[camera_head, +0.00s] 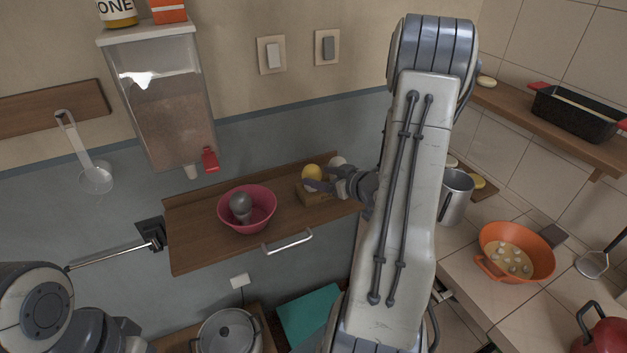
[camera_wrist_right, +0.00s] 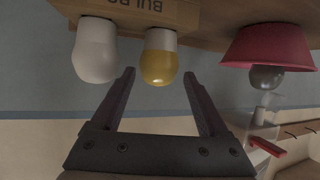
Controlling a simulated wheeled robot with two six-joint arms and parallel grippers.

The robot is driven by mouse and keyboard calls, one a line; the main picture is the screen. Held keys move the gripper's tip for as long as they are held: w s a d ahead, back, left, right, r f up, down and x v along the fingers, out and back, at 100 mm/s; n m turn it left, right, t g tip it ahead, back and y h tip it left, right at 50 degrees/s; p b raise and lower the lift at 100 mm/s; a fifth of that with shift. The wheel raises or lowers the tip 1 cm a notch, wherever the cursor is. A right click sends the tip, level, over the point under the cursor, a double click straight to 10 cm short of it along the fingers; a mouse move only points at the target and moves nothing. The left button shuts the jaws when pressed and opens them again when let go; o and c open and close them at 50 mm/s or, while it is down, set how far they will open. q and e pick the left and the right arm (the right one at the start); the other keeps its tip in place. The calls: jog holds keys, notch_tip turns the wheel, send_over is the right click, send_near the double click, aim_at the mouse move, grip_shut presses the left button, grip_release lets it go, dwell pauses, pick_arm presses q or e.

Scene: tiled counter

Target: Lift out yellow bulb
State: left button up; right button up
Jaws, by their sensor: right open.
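The yellow bulb (camera_head: 312,172) stands upright in a small wooden block (camera_head: 309,197) on the brown shelf. In the right wrist view, the yellow bulb (camera_wrist_right: 159,67) has a white base in the block, marked "BULBS" (camera_wrist_right: 150,10). A white bulb (camera_wrist_right: 95,52) stands beside it, partly hidden by my gripper in the head view (camera_head: 337,161). My right gripper (camera_head: 322,185) is open at the block. In the wrist view, its fingertips (camera_wrist_right: 159,75) lie on either side of the yellow bulb, with gaps visible.
A pink bowl (camera_head: 262,203) holding a grey bulb (camera_head: 240,204) stands left of the block on the shelf (camera_head: 195,235). A clear dispenser (camera_head: 160,110) hangs above. A metal cup (camera_head: 455,195) and orange colander (camera_head: 490,238) stand right on the tiled counter.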

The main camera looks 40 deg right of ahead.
aim_at(317, 169)
jog(key=p+x, duration=0.1)
jog(key=x, duration=0.3)
jog(key=shift+w+f, duration=0.1)
jog(key=shift+w, duration=0.25)
jog(key=shift+d, duration=0.1)
jog(key=c, duration=1)
jog(key=shift+c, duration=0.2)
jog(key=shift+r, duration=0.7)
jog(key=r, duration=0.1)
jog(key=s+r, duration=0.1)
jog(key=r, duration=0.1)
jog(key=shift+s+d+r+b, duration=0.25)
jog(key=shift+d+b, duration=0.05)
jog(key=shift+b, duration=0.05)
jog(key=s+d+r, duration=0.2)
jog(key=s+r, duration=0.4)
jog(key=s, duration=0.4)
jog(key=shift+d, duration=0.3)
jog(key=shift+w, duration=0.1)
